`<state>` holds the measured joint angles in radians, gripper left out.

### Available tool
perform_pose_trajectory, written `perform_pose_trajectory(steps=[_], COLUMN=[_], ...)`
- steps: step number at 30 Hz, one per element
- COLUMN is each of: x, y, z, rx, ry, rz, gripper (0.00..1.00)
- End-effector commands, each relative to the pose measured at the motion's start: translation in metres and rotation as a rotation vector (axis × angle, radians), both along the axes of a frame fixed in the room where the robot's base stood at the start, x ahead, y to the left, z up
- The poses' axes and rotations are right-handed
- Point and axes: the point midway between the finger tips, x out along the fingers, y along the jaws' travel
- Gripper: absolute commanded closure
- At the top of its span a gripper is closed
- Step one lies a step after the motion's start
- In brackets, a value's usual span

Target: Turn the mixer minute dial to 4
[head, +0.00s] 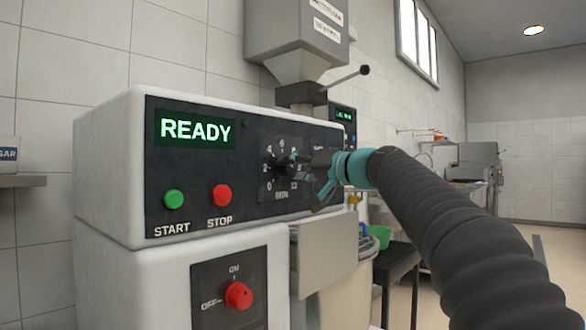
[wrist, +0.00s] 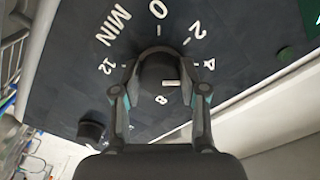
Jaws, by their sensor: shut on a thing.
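The mixer minute dial is a dark round knob (wrist: 158,70) on a black panel, ringed by white numbers and the word MIN. My gripper (wrist: 160,92) is shut on the knob, one finger on each side. In the wrist view the white mark on the knob points right, toward the side of the 4 (wrist: 208,65). Whether it lines up exactly with the 4 I cannot tell. A finger hides part of the scale between 4 and 8. In the head view my gripper (head: 298,164) covers much of the dial at the panel's right part.
The mixer panel has a lit READY display (head: 196,129), a green START button (head: 174,199) and a red STOP button (head: 221,195). A red on/off knob (head: 238,295) sits below. A second dark knob (wrist: 92,130) is near my gripper. A hopper (head: 297,35) stands behind.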

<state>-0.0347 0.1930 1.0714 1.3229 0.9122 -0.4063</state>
Motion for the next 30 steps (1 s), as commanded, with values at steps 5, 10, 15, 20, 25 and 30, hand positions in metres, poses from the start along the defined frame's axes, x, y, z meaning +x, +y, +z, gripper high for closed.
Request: perform_pose_trajectory(steps=[5,10,15,20,25,30], x=[0.0002,0.0002,0.0002,0.0000,0.0000,-0.0045], y=[-0.0002,-0.0002,-0.0002,-0.0002,-0.0001,-0.0065], z=[0.0004,0.0004,0.0004,0.0003,0.0002,0.0004], rx=[0.010,0.010,0.009,0.009,0.009,0.009], ry=[0.010,0.010,0.009,0.010,0.010,0.011], rz=[-0.001,-0.001,-0.001,-0.001,-0.001,-0.001], gripper=[0.92,0.92,0.48,0.32,0.32,0.32])
